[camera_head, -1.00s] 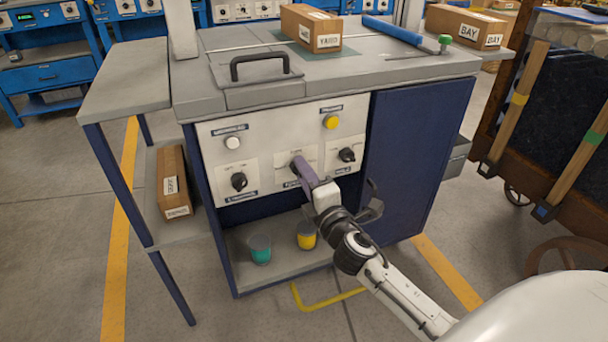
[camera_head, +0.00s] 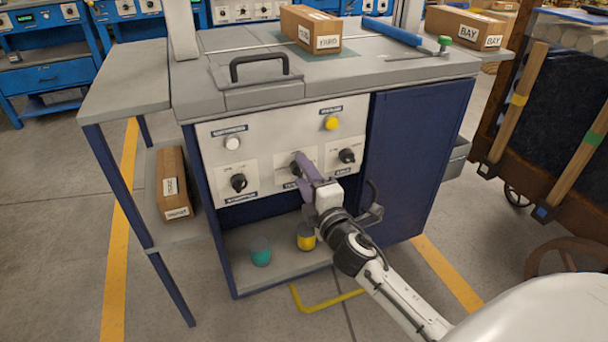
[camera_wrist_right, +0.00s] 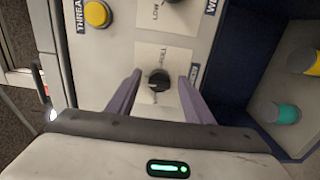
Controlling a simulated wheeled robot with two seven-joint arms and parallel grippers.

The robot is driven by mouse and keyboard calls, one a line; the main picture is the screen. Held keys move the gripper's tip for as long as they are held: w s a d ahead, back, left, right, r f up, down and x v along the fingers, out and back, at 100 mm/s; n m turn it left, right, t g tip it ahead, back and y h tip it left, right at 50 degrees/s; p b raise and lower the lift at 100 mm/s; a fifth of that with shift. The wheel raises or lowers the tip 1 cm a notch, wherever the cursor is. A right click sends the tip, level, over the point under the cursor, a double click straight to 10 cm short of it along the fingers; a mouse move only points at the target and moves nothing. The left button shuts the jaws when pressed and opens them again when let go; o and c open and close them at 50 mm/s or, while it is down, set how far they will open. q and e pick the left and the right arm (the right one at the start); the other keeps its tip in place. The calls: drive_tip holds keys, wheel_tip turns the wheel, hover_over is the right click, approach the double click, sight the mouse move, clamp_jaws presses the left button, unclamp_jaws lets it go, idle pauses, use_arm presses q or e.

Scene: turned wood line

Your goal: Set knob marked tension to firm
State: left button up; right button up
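The machine's pale control panel (camera_head: 275,140) carries three black knobs in a row: a left knob (camera_head: 238,182), a middle knob (camera_head: 295,168) and a right knob (camera_head: 347,155). I cannot read which label says tension. My right gripper (camera_head: 302,168) is at the middle knob and partly covers it. In the right wrist view the purple fingers of my right gripper (camera_wrist_right: 158,92) are apart, one on each side of the middle knob (camera_wrist_right: 159,81), with gaps visible. The right knob shows at the top edge. My left gripper is not in view.
A white button (camera_head: 232,143) and a yellow button (camera_head: 331,123) sit above the knobs. Teal (camera_head: 261,252) and yellow (camera_head: 306,238) containers stand on the shelf below. A dark handle (camera_head: 260,66) and a cardboard box (camera_head: 311,30) are on top.

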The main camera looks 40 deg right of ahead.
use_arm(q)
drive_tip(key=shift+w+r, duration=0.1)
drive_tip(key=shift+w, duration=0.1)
use_arm(e)
drive_tip(key=shift+s, duration=0.25)
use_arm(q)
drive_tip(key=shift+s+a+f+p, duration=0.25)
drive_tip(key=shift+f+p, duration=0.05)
use_arm(e)
drive_tip(key=v, duration=0.9)
drive_tip(key=shift+s, duration=0.4)
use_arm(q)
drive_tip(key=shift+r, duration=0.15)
use_arm(e)
drive_tip(key=shift+a, duration=0.1)
